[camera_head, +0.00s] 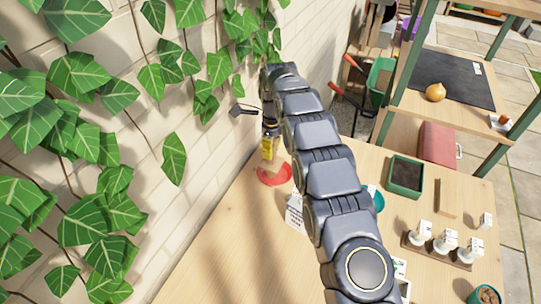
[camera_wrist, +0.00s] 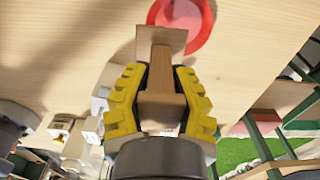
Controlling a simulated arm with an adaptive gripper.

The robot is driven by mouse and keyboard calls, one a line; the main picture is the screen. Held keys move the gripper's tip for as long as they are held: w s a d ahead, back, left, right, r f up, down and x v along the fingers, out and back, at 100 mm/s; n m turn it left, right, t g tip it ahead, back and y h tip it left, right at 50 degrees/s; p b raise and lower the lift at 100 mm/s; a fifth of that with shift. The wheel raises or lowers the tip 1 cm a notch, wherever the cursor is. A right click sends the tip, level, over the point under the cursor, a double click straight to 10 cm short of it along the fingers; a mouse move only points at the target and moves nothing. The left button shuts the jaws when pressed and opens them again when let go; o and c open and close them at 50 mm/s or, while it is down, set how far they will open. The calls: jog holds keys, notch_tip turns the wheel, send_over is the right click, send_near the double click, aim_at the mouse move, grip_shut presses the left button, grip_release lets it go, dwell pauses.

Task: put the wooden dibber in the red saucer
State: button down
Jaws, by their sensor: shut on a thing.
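The wooden dibber (camera_wrist: 162,60) is between the yellow-padded fingers of my gripper (camera_wrist: 160,82) in the wrist view. The fingers are shut on it, and its wide far end points toward the red saucer. The red saucer (camera_wrist: 207,28) shows at the top of the wrist view, partly overlapped by the dibber's end. In the head view the red saucer (camera_head: 274,175) lies on the wooden table by the brick wall. My gripper (camera_head: 268,147) points down just above it there. The dibber is hard to make out in the head view, and its height above the saucer is unclear.
The ivy-covered brick wall (camera_head: 190,130) runs close to my gripper's left. A white card (camera_head: 295,212) stands in front of the saucer. A dark green-edged tray (camera_head: 406,175), a wooden block (camera_head: 446,197) and a rack of white bottles (camera_head: 437,247) stand at the right. My arm hides part of the table.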

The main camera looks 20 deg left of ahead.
notch_tip(320, 180, down, 3)
jog(key=shift+f, duration=0.1)
jog(key=shift+w+a, duration=0.1)
jog(key=shift+a, duration=0.1)
jog(key=shift+f, duration=0.15)
jog(key=c, duration=0.9)
grip_release()
